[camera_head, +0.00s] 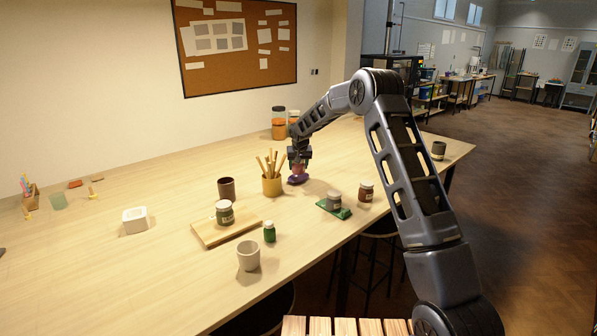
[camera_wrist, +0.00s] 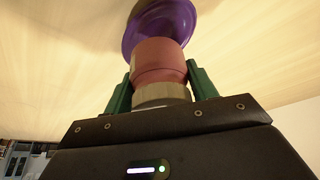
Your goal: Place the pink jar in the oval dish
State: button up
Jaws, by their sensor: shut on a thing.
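My gripper (camera_head: 299,160) is shut on the pink jar (camera_head: 298,169), low over the table. In the wrist view the pink jar (camera_wrist: 158,60) sits between the green fingers of my gripper (camera_wrist: 160,75), its pale lid end (camera_wrist: 162,94) toward the palm. The purple oval dish (camera_head: 297,180) is on the table right below the jar. In the wrist view the oval dish (camera_wrist: 172,22) lies just beyond the jar's far end, partly hidden by it. I cannot tell whether the jar touches the dish.
A jar on a green tray (camera_head: 345,213), another jar (camera_head: 366,191), a board with a jar (camera_head: 207,234) and a grey cup (camera_head: 248,256) stand nearer. Stacked jars (camera_head: 279,131) stand behind.

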aim_at(299, 170)
jog(key=shift+f, duration=1.35)
jog(key=shift+f, duration=0.35)
jog(key=o, duration=1.1)
jog(key=shift+o, duration=0.2)
jog(key=shift+r, duration=0.1)
